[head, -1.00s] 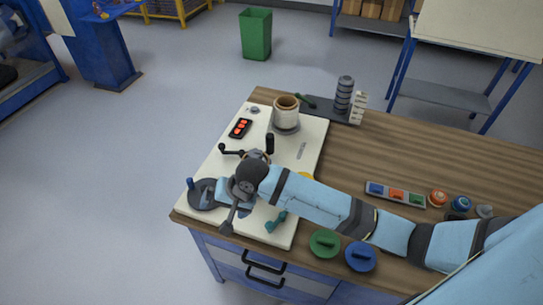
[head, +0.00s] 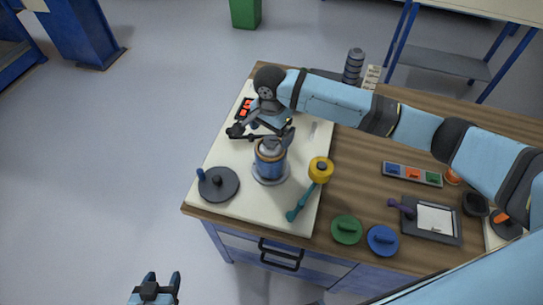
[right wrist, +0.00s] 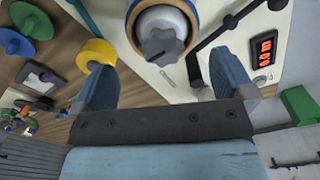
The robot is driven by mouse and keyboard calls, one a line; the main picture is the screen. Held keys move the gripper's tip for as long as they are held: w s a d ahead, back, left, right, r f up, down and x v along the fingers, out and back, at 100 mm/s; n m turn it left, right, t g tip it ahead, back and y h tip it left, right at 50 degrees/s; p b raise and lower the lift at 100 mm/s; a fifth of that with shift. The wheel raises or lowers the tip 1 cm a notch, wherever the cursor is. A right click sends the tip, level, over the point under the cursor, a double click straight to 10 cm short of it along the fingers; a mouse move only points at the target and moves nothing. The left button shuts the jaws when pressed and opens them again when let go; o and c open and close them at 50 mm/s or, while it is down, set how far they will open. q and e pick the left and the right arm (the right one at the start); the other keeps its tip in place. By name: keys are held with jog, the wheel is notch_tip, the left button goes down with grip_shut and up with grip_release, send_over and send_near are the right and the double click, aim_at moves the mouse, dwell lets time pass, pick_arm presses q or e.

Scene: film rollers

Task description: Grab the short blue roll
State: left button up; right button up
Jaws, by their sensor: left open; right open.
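A short blue roll (head: 270,165) stands upright on a round grey base on the cream board (head: 235,185). A grey knob sits at its top, with an orange-brown edge below. My right gripper (head: 272,124) is open just above this roll in the head view. In the right wrist view my right gripper (right wrist: 163,72) has its fingers apart, with the grey knob (right wrist: 160,42) beyond and between the tips. The blue side hardly shows there, and contact cannot be told. My left gripper (head: 155,288) is open and empty at the bottom, off the table.
A black crank (head: 240,131) is close to my right gripper. Green (head: 346,229) and blue (head: 383,240) knobbed discs lie near the front edge. A dark disc (head: 218,184) sits left.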

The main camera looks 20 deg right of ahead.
aim_at(270, 148)
notch_tip(270, 148, down, 8)
jog(key=shift+w+r+p, duration=0.1)
jog(key=shift+r+p, duration=0.1)
jog(key=shift+p, duration=0.3)
jog(key=shift+c, duration=0.5)
jog(key=c, duration=0.9)
jog(key=shift+o, duration=0.2)
jog(key=shift+r, duration=0.1)
